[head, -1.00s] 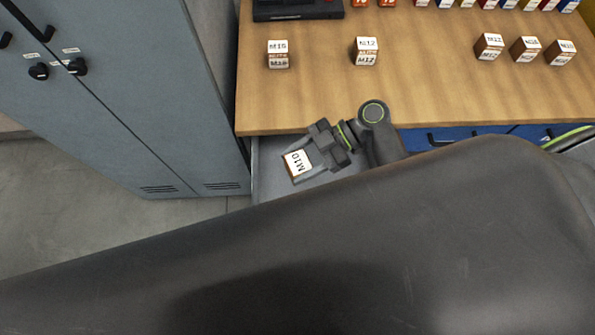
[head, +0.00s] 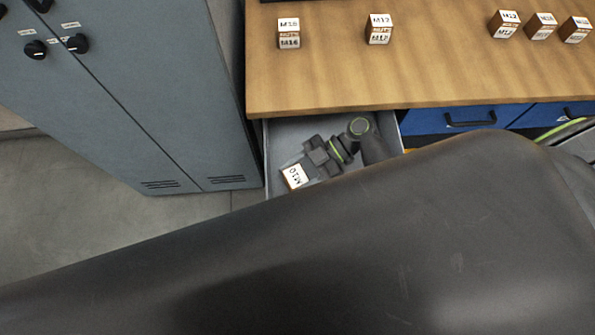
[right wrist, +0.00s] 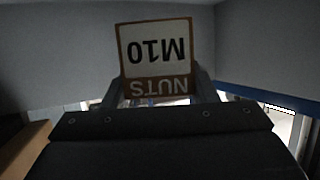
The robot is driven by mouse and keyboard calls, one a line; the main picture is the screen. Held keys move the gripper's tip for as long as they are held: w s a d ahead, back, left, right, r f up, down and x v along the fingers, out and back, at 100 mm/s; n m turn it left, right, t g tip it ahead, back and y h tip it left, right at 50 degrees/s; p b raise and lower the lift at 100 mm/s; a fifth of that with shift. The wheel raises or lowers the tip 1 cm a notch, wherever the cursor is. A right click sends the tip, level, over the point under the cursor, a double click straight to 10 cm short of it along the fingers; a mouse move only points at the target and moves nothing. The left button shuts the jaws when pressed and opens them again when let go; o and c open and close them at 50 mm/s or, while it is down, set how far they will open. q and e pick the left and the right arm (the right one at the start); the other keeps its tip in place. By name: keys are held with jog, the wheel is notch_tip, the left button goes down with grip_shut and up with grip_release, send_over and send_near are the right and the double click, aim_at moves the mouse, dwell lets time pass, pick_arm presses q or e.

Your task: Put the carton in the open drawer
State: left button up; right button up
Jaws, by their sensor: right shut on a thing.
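The M10 carton (head: 295,176), brown with a white label, is held between the fingers of my right gripper (head: 304,168). In the right wrist view the carton (right wrist: 156,55) reads "M10" and "NUTS" upside down, with a finger on each side. In the head view the carton and gripper are within the outline of the open grey drawer (head: 280,135). Grey drawer walls surround the carton in the right wrist view. I cannot tell whether the carton touches the drawer floor. My own dark body hides the front of the drawer. My left gripper is not in view.
The wooden bench top (head: 420,75) overhangs the back of the drawer. Several other cartons stand on it, including M16 (head: 289,41) and M12 (head: 379,36). A grey cabinet (head: 120,90) stands at the left. Closed blue drawers (head: 460,120) are at the right.

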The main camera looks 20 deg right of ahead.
jog(key=shift+f, duration=2.1)
jog(key=shift+f, duration=0.1)
jog(key=o, duration=1.3)
